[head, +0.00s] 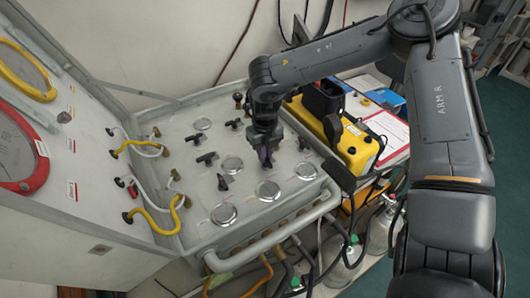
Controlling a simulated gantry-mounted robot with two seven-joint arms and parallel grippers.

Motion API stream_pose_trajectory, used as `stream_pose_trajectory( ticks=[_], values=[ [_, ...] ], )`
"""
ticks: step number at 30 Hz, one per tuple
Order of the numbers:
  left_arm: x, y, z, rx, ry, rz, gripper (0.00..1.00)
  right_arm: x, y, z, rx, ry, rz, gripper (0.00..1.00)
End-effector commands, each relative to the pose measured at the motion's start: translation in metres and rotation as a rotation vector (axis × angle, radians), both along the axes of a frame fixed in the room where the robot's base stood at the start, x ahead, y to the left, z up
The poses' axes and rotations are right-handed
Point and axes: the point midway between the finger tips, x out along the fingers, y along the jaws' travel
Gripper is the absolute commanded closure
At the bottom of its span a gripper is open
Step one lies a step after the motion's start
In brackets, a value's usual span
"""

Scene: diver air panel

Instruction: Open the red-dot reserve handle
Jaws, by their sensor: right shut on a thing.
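The grey sloped air panel (185,122) carries several black valve handles and round silver gauges or caps. My right gripper (266,160) points down at the middle right of the panel. Its fingers are closed on a small black handle, which they mostly hide. Other black handles stand apart from it, one at the left (206,158), one lower left (222,182) and one farther back (235,124). I cannot make out a red dot clearly on any handle, so I cannot tell which is the reserve one. My left gripper is not in view.
A yellow case (355,146) stands right of the panel, beside a clipboard with paper (388,132). A grey pipe rail (268,240) runs along the panel's front edge. Yellow and white hoses (155,221) hang at the left. Clear bottles (342,262) stand below.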

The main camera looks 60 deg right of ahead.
Motion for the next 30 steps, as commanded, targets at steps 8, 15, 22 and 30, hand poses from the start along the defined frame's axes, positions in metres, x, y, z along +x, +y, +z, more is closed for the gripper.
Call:
stream_pose_trajectory(
  ticks=[8, 15, 22, 30],
  values=[
    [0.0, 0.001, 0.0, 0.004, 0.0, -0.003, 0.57, 0.0, 0.001, 0.001, 0.001, 0.0, 0.004, 1.0],
    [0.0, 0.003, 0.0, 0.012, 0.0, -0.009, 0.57, 0.0, 0.001, 0.001, 0.001, 0.0, 0.003, 0.63],
    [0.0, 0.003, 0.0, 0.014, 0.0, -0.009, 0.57, 0.0, 0.0, 0.001, 0.0, 0.0, 0.002, 0.6],
    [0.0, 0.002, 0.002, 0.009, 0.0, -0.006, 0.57, 0.001, 0.0, 0.015, -0.001, -0.002, 0.002, 0.6]
  ],
)
